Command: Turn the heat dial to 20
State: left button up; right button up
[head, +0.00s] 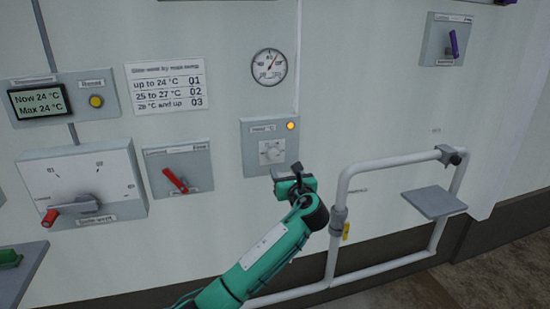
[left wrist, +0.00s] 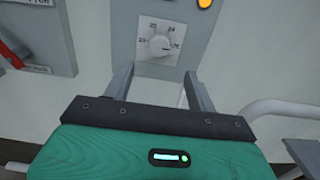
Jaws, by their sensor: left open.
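The heat dial (head: 271,150) is a small round pale knob on a white scale plate, on a grey wall box (head: 252,134) with a lit amber lamp (head: 291,126). In the left wrist view the dial (left wrist: 161,45) stands just beyond my fingertips, with marks around it that are partly readable, such as 24 and 25. Its pointer seems to face right and slightly down. My left gripper (head: 286,170) is just below the dial in the head view. In the left wrist view its two fingers (left wrist: 158,72) are apart with nothing between them. My right gripper is not in view.
A white pipe frame (head: 390,159) with a grey shelf (head: 434,202) stands to the right of my left arm. Left of the dial are a red-handled switch (head: 175,180) and a selector box (head: 83,186). A round gauge (head: 269,67) is above.

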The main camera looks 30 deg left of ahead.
aim_at(274, 155)
pick_arm(q)
jog(key=x, duration=1.1)
jog(key=shift+w+a+p, duration=0.25)
jog(key=shift+a+p, duration=0.05)
jog(key=shift+p, duration=0.1)
jog(key=shift+f, duration=0.1)
jog(key=c, duration=1)
